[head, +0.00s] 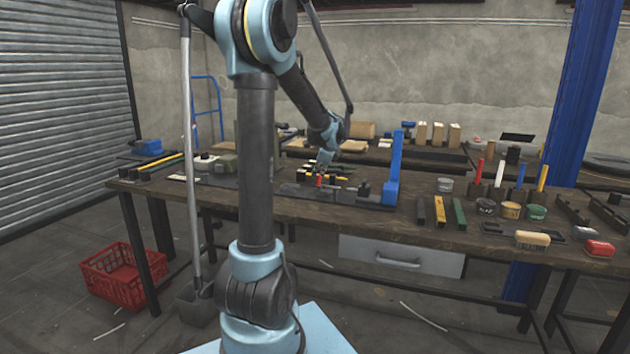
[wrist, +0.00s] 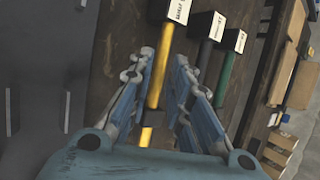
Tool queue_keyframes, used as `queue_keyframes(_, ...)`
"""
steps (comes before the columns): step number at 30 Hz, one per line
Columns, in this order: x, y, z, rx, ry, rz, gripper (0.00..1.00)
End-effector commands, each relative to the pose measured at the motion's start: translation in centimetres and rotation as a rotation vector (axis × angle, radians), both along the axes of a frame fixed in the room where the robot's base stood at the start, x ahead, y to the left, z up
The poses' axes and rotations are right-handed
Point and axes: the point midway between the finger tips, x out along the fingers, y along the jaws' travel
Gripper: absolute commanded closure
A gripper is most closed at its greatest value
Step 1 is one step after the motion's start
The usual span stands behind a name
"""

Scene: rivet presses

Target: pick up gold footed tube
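In the wrist view my gripper (wrist: 165,58) is open, its two fingers apart. Between them in the picture runs a bright yellow tube (wrist: 157,78) with a black labelled foot (wrist: 174,10). Closer to the palm, a shinier gold tube (wrist: 148,134) shows between the fingers, its lower end cut off by the gripper body; a dark block beside it is partly behind the right finger. I cannot tell whether either finger touches a tube. In the head view my gripper (head: 325,163) is low over the small coloured pieces on the workbench (head: 385,222); the gold tube is too small to make out there.
A black tube (wrist: 205,58) and a green tube (wrist: 226,76), both with black feet, lie right of my fingers. A blue upright press (head: 393,170) stands right of my gripper. Coloured bars, tins and brushes cover the bench's right side. A red crate (head: 122,276) is on the floor.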

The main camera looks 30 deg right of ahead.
Motion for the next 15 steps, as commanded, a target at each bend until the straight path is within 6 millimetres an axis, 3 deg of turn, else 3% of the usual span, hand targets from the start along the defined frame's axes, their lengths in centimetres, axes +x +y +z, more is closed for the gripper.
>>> queue_keyframes(7, 2.1, -0.2, -2.3, -0.001, -0.001, 0.000, 0.82)
queue_keyframes(15, 2.4, -0.3, -2.9, -0.001, -0.001, 0.000, 0.82)
